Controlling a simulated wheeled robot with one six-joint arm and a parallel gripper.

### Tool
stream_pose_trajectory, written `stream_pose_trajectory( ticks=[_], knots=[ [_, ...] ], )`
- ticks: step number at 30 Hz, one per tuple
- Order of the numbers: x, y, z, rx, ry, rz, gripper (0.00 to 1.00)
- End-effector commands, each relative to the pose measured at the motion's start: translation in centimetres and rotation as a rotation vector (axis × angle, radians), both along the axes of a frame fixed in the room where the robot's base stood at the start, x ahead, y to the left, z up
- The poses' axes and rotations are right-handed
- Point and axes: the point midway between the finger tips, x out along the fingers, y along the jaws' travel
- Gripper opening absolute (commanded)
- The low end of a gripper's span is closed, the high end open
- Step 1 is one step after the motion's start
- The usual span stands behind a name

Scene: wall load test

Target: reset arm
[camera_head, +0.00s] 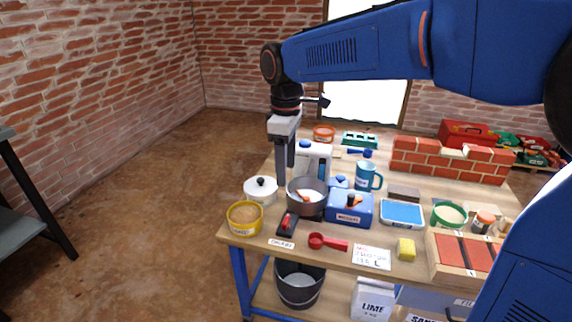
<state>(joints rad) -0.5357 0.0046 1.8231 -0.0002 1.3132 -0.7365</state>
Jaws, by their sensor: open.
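My blue arm reaches in from the right and bends down at the left, over the workbench (388,252). My gripper (287,172) hangs pointing down above the back left part of the bench, beside the white appliance (318,150). It is open, and I see nothing held in it. Its fingertips end near the grey pot (306,209) and the white lidded pot (260,190); whether they touch anything I cannot tell.
A yellow tub (245,229), a blue box (350,218), a blue mug (368,176), a blue tray (402,226) and a red scoop (328,242) crowd the bench. A small brick wall (450,160) stands at the back right. Open floor lies left of the bench.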

Motion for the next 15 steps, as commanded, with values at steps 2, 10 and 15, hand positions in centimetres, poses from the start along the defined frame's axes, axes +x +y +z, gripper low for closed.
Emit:
stream_pose_trajectory(
  ticks=[2,10,15],
  knots=[
    [-0.1,-0.2,0.0,0.001,-0.002,-0.006,0.58],
    [-2.6,-6.1,0.8,0.032,-0.053,-0.185,0.58],
    [-5.5,-11.1,0.8,0.065,-0.103,-0.363,0.58]
  ],
)
